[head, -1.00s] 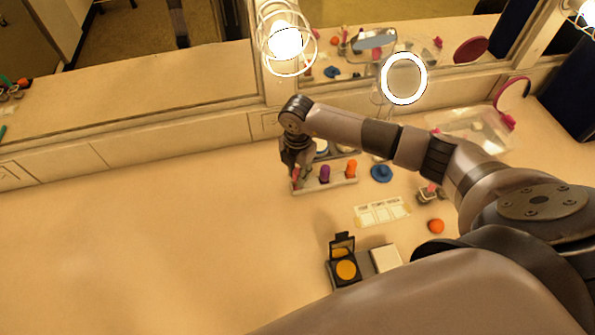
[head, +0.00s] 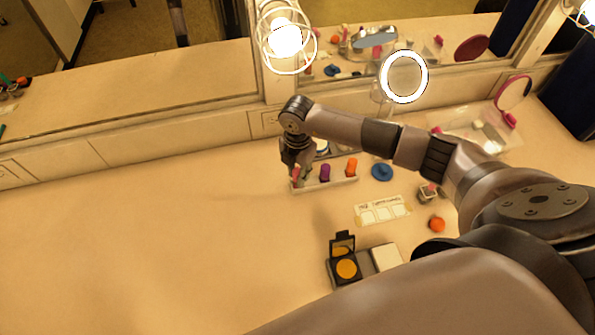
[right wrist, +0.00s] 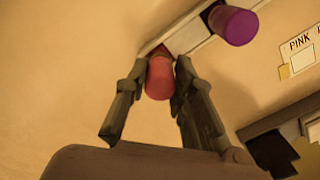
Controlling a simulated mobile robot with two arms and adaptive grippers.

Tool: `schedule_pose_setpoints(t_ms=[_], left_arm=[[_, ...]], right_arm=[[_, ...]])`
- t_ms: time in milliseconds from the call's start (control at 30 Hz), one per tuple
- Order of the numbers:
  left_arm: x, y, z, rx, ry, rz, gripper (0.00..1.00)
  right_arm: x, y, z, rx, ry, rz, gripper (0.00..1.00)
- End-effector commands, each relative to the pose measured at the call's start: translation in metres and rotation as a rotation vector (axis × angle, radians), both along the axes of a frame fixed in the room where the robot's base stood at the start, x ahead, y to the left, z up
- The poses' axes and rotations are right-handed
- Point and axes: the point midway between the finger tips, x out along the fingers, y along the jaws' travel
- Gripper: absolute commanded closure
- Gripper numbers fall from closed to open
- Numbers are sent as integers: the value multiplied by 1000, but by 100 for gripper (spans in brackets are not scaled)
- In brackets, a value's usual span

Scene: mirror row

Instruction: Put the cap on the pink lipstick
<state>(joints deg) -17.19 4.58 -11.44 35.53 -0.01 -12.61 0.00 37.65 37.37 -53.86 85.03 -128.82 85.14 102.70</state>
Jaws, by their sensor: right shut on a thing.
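My right gripper (head: 299,176) is at the left end of a pale tray (head: 338,182) on the counter, pointing down. In the right wrist view the gripper (right wrist: 161,72) is shut on a pink, rounded cylinder, which looks like the pink lipstick's cap (right wrist: 160,80). Its far end meets the tray's end. The pink also shows beside the fingers in the head view (head: 295,174). I cannot tell how far it sits over the lipstick, which is hidden. A purple piece (head: 325,173) and an orange piece (head: 351,167) stand in the same tray. My left gripper is not in view.
A blue round item (head: 382,172), a labelled card (head: 382,211) and an orange round item (head: 437,225) lie to the right. An open compact (head: 345,268) is in front. A ring-lit mirror (head: 404,77) stands behind. The counter's left side is clear.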

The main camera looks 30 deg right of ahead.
Motion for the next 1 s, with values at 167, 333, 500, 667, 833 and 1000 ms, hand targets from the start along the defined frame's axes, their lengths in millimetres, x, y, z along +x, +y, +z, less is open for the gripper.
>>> schedule_pose_setpoints(t_ms=[167,333,500,667,833,1000], left_arm=[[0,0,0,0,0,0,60],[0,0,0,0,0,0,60],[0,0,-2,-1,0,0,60],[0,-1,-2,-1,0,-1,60],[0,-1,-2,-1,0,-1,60],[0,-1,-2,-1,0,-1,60]], right_arm=[[0,0,0,0,0,0,88],[0,0,-1,0,0,0,88],[0,0,-3,0,0,0,88],[0,0,-4,0,0,0,88],[0,0,-4,0,0,0,88],[0,0,-4,0,0,0,69]])
